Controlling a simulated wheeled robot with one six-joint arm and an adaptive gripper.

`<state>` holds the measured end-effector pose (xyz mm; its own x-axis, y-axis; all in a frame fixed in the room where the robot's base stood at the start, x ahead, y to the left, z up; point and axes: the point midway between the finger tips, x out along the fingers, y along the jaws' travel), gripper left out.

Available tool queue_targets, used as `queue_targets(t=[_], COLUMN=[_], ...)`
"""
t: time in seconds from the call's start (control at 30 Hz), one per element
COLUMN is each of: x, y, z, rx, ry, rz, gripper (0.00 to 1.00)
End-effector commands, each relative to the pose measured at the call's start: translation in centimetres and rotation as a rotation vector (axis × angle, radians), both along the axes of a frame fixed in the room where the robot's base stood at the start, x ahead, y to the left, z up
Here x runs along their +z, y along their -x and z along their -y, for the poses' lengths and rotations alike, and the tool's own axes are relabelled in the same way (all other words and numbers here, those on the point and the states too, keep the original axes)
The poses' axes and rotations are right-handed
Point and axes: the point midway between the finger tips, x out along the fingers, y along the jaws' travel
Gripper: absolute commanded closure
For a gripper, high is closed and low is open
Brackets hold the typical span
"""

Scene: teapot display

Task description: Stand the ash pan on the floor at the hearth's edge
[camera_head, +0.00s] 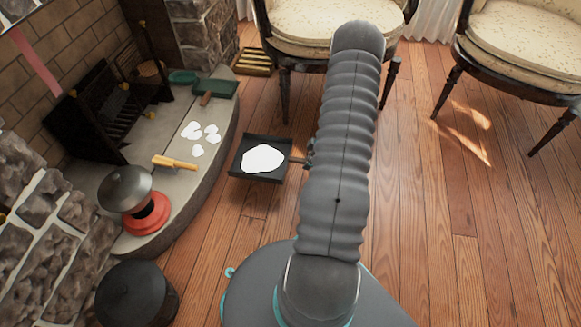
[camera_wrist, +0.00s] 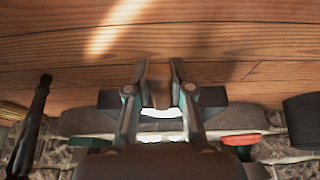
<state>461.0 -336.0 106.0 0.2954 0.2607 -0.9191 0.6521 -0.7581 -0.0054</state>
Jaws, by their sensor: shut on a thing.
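The ash pan (camera_head: 258,178) is a dark square tray holding a flat white patch of ash (camera_head: 263,158). In the head view it is over the wooden floor, just right of the curved hearth's edge (camera_head: 221,150). It looks roughly level; I cannot tell whether it touches the floor. Its thin handle (camera_head: 298,160) runs right towards my arm. My gripper is mostly hidden behind the arm there. In the wrist view my gripper (camera_wrist: 160,84) is shut on the handle, with the dark pan (camera_wrist: 212,95) beyond the fingers.
On the hearth lie white ash patches (camera_head: 198,133), a wooden-handled brush (camera_head: 174,162), a green dustpan (camera_head: 217,88) and a red-based lantern (camera_head: 147,212). A black bucket (camera_head: 136,293) stands near the hearth's front end. Chairs (camera_head: 325,22) stand behind. The floor at right (camera_head: 440,215) is clear.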

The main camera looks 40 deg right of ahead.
Motion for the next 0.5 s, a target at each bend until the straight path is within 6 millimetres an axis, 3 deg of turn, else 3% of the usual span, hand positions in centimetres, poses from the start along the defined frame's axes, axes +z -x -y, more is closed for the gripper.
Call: queue_targets(t=[0.2,0.5], x=[-2.3,-3.7], y=[-3.6,-5.1], z=[-1.7,-2.3], rx=[0.001,-0.002], ry=[0.000,-0.001], rz=[0.000,-0.001], gripper=[1.00,1.00])
